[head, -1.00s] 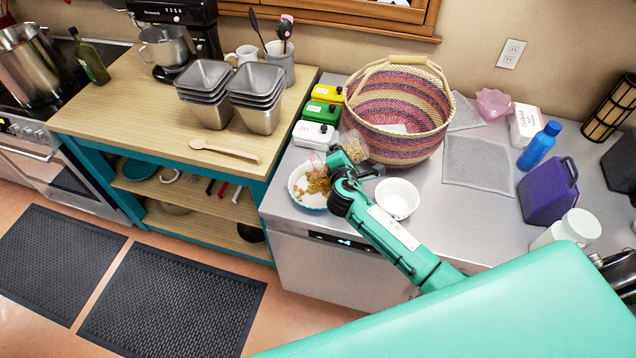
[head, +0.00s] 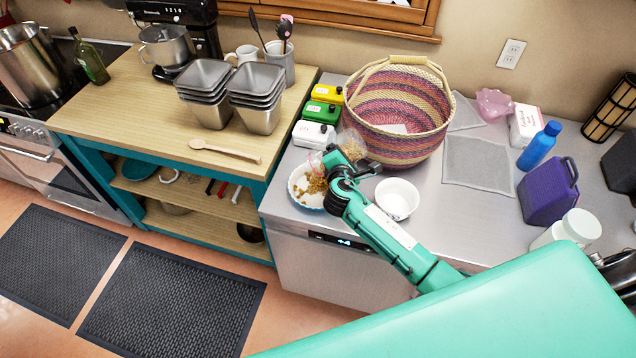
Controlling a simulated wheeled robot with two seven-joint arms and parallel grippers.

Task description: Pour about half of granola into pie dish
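The pie dish (head: 296,180) is a round white dish near the left front of the metal counter. Loose brown granola (head: 316,186) lies in it, mostly in its right part. My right gripper (head: 352,165) is just right of the dish and is shut on a clear granola container (head: 352,143). The container is tilted, with its pinkish mouth end to the left above the dish and some granola inside. The gripper partly hides the container and the dish's right edge, so I cannot tell exactly how much granola is left inside. My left gripper is out of view.
A white bowl (head: 397,198) stands right of the dish, close to my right arm. A large woven basket (head: 400,110) stands behind the gripper. White, green and yellow canisters (head: 314,134) stand behind the dish. Grey cloth (head: 478,163) covers the counter farther right.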

